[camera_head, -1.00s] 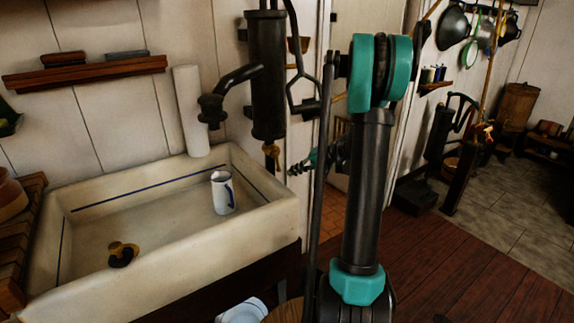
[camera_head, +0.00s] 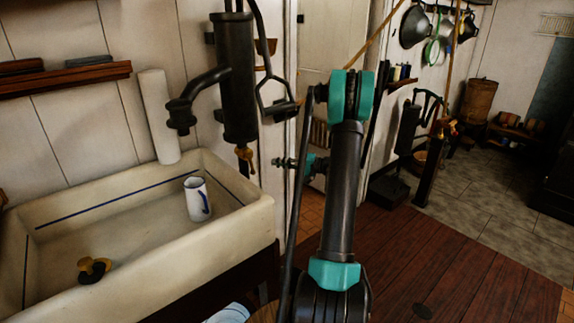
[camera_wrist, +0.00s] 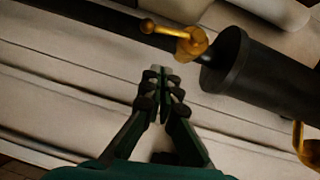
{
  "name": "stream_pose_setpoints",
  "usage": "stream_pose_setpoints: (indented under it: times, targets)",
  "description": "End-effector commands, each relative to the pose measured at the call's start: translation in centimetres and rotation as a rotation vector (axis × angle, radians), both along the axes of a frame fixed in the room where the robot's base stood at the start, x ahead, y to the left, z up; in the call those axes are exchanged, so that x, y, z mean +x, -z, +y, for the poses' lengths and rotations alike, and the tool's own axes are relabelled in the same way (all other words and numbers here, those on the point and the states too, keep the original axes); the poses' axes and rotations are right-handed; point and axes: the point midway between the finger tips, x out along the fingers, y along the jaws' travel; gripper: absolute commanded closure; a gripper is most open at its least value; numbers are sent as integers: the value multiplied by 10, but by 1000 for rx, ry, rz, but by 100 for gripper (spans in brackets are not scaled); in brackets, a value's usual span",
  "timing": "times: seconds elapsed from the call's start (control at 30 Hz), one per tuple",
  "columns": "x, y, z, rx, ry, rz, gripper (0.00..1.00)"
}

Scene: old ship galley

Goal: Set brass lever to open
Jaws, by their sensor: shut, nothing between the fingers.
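The brass lever (camera_head: 245,155) hangs at the lower end of the black wall pump, above the sink's right back corner. In the wrist view the brass lever (camera_wrist: 180,38) sits at the end of the black cylinder, with its thin arm and round knob reaching left. My gripper (camera_head: 278,162) is to the right of the lever in the head view, partly hidden by my arm. In the wrist view my gripper (camera_wrist: 160,76) has its fingers together and empty, just below the lever in the picture; they appear apart from it.
The black pump (camera_head: 236,80) has a spout over the white sink (camera_head: 120,215). A white mug (camera_head: 198,199) and a brass drain fitting (camera_head: 94,270) are in the sink. The pump's handle (camera_head: 278,105) hangs right of its body.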

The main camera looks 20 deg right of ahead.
Motion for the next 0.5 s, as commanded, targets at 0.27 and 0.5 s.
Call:
stream_pose_setpoints:
  times: [0.27,0.5]
  targets:
    - [15,5,44,0,-2,0,100]
    - [11,7,63,-1,0,1,100]
